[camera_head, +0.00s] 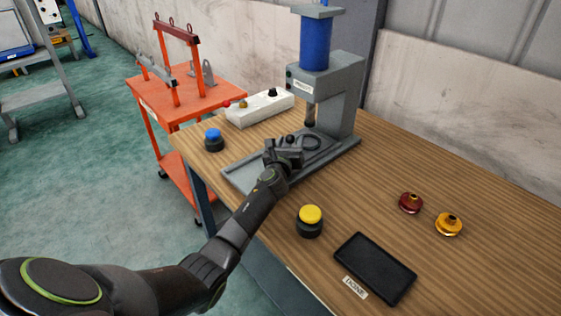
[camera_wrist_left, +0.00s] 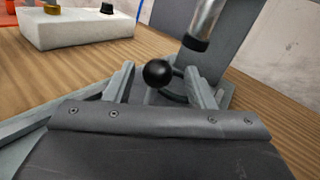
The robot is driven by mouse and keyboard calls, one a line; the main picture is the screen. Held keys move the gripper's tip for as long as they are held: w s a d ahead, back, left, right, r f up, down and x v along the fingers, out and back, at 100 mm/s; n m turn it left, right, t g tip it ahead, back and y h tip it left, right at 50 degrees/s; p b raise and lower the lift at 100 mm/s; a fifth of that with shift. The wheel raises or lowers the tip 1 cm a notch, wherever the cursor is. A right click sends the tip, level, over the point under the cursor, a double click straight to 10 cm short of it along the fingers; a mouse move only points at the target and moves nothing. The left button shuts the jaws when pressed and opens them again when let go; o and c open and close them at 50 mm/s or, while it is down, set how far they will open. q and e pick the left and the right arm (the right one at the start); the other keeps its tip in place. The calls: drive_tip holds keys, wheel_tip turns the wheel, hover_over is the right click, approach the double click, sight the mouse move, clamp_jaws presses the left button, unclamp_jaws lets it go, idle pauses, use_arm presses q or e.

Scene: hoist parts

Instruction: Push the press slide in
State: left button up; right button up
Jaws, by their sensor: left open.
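The press (camera_head: 345,85) is a grey frame with a blue cylinder (camera_head: 315,42) on top and a ram (camera_head: 309,115) pointing down. The ram's lower end also shows in the wrist view (camera_wrist_left: 203,25). The grey slide bed (camera_head: 238,179) reaches out from under the press toward the table's left edge. A black ball knob (camera_head: 290,138) and a dark ring (camera_head: 313,143) sit on the slide. My left gripper (camera_head: 284,145) is open over the bed, and the knob (camera_wrist_left: 157,73) shows between its fingers. I cannot tell whether they touch. My right gripper is out of view.
A white control box (camera_head: 260,108) and a blue button (camera_head: 214,140) stand on the wooden table beside the bed. A yellow button (camera_head: 310,219), a black tray (camera_head: 375,268), a red part (camera_head: 411,202) and a gold part (camera_head: 448,224) are nearer. An orange cart (camera_head: 170,118) stands left.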

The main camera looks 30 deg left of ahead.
use_arm(q)
drive_tip(key=s+d+p, duration=0.1)
drive_tip(key=s, duration=0.3)
drive_tip(key=s+p, duration=0.1)
drive_tip(key=s, duration=0.3)
drive_tip(key=s+d+p, duration=0.1)
drive_tip(key=s, duration=0.4)
drive_tip(key=shift+s+d+r, duration=0.1)
drive_tip(key=shift+d, duration=0.25)
drive_tip(key=shift+s, duration=0.1)
